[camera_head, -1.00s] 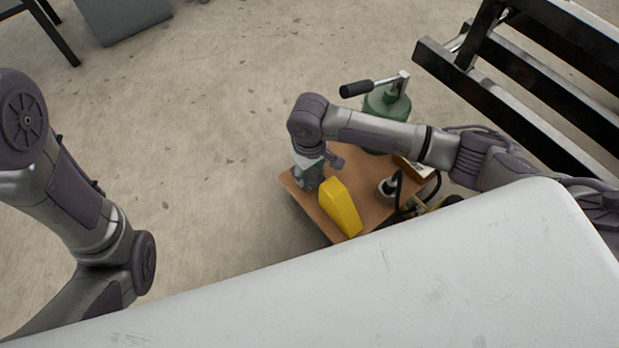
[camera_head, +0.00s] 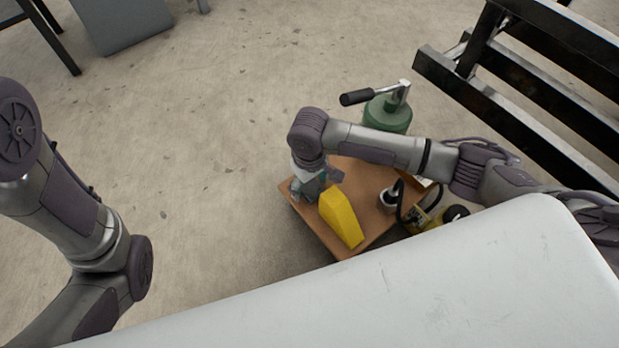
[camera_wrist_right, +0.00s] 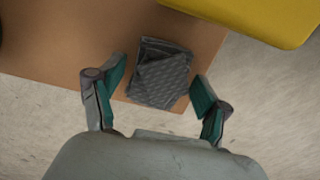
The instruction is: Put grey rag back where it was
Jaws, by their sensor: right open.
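The grey rag (camera_wrist_right: 160,75) lies folded on a brown board (camera_wrist_right: 60,40) near its edge in the right wrist view. My right gripper (camera_wrist_right: 157,97) is open, with one finger on each side of the rag and the rag between and ahead of the fingertips. Contact with the rag cannot be told. In the head view my right gripper (camera_head: 308,188) points down over the left corner of the board (camera_head: 365,215); the rag is mostly hidden there by the gripper. My left arm shows at the left of the head view, but its gripper is out of view.
A yellow wedge-shaped block (camera_head: 340,218) stands on the board close beside my right gripper; it also shows in the wrist view (camera_wrist_right: 255,15). A green cylinder with a black-handled lever (camera_head: 388,112) stands behind my right forearm. A black metal rack (camera_head: 530,75) is at the right. The floor left of the board is clear.

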